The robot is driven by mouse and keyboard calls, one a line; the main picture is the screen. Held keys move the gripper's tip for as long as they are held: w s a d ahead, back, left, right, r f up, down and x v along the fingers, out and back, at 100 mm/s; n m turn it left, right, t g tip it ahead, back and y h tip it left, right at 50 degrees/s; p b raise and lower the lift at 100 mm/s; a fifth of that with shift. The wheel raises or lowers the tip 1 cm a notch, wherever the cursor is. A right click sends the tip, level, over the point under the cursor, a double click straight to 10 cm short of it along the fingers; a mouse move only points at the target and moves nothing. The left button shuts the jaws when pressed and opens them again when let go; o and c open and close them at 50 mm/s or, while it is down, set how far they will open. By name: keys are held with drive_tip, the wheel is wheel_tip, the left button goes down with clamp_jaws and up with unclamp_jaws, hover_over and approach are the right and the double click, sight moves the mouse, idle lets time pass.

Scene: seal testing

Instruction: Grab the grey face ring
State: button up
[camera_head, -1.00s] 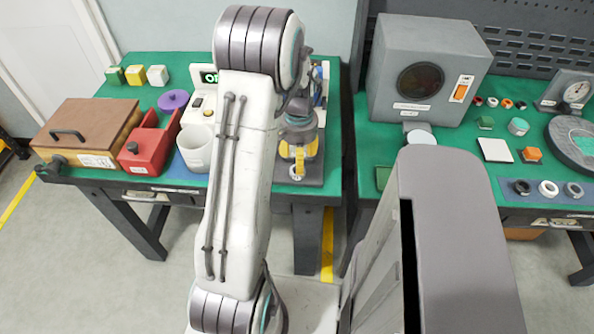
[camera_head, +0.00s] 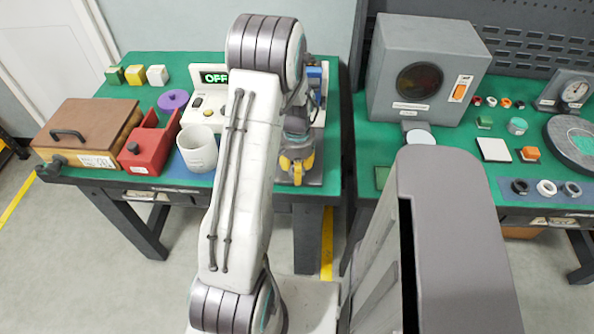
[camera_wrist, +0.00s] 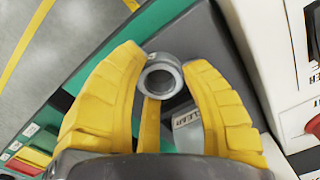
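A grey ring (camera_wrist: 146,80) with a dark hole shows in the wrist view, between my yellow fingertips. It is near a dark grey surface (camera_wrist: 190,40) by a small label reading "CLEAR". My gripper (camera_wrist: 165,62) has its fingers spread on either side of the ring, with a small gap at the right finger; contact at the left finger is unclear. In the head view my gripper (camera_head: 297,168) hangs over the front of the left table, and the ring under it cannot be made out. Another grey ring (camera_head: 572,196) lies at the right table's front.
White (camera_head: 547,195) and black (camera_head: 520,193) rings lie beside that other grey ring on a blue strip. A white cup (camera_head: 197,160), red bin (camera_head: 148,158) and brown box (camera_head: 88,120) stand left of my arm. A panel with an OFF display (camera_head: 214,77) stands behind the cup.

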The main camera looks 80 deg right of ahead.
drive_tip(key=c, duration=0.6)
drive_tip(key=shift+r, duration=0.1)
